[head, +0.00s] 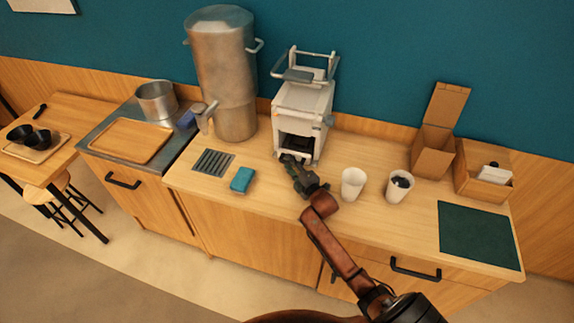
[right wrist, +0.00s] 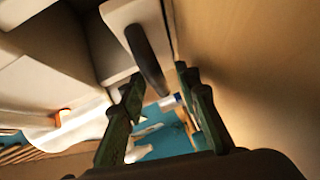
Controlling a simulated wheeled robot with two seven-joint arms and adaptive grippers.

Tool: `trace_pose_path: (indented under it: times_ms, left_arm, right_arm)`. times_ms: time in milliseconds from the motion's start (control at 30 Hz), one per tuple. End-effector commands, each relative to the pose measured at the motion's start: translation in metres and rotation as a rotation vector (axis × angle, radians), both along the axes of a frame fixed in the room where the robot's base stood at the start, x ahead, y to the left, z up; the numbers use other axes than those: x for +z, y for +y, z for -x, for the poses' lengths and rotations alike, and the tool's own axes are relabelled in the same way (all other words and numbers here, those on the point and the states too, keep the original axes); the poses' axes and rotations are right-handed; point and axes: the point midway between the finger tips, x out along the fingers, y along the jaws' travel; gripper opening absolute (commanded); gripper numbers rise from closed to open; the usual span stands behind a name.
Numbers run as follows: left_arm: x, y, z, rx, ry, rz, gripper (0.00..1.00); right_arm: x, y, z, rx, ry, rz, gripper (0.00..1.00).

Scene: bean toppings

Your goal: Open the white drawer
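The white machine (head: 305,100) stands on the counter against the teal wall, with a dark opening low in its front. My right gripper (head: 292,166) is at the foot of that front, its fingertips close to the opening. In the right wrist view, a white drawer front (right wrist: 122,18) carries a dark curved handle (right wrist: 146,60). My right gripper's two green fingers (right wrist: 157,82) are spread apart, and the handle's lower end appears between their tips. I cannot tell whether they touch it. The gripper hides part of the drawer in the head view. My left gripper is not in view.
Two white cups (head: 353,184) (head: 399,187) stand right of my right gripper. A teal sponge or cloth (head: 242,179) and a dark grate (head: 212,163) lie left of it. A metal dispenser (head: 222,75) and cardboard boxes (head: 433,152) stand farther along the counter. A green mat (head: 478,235) lies at right.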

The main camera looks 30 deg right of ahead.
Motion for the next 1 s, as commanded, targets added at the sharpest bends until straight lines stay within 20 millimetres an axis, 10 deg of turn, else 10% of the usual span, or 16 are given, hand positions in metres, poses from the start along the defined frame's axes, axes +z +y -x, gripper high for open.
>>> trace_pose_path:
  times_ms: [1000]
  left_arm:
    - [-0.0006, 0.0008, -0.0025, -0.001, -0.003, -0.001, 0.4]
  right_arm:
    - [-0.0011, 0.0029, -0.0071, 0.004, 0.0, 0.0, 0.0]
